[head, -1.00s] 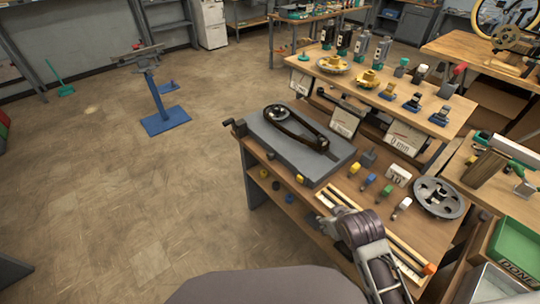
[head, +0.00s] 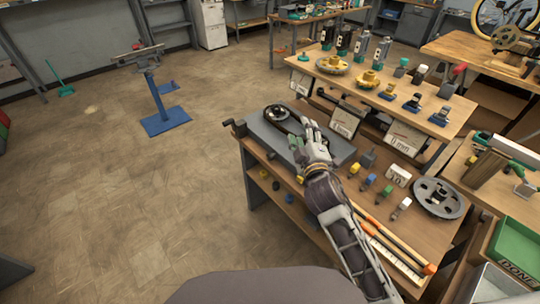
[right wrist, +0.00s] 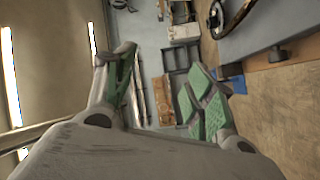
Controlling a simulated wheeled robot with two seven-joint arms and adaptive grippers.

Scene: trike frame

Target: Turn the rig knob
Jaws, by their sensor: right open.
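The belt rig (head: 338,150) is a grey plate with a black belt and pulley on the workbench. A dark knob (head: 237,128) sticks out at the rig's left end. In the right wrist view a dark knob (right wrist: 277,54) shows at the edge of the grey plate (right wrist: 265,25), right of the fingers. My right gripper (head: 306,139) is above the front of the rig, hiding part of the belt. Its green-padded fingers are spread and empty, as the right wrist view (right wrist: 163,92) also shows. It is well to the right of the knob. My left gripper is out of view.
Small coloured parts, such as a blue one (head: 369,181), and a grey handwheel (head: 438,198) lie right of the rig. A raised wooden shelf (head: 447,128) with gears and tools stands behind.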

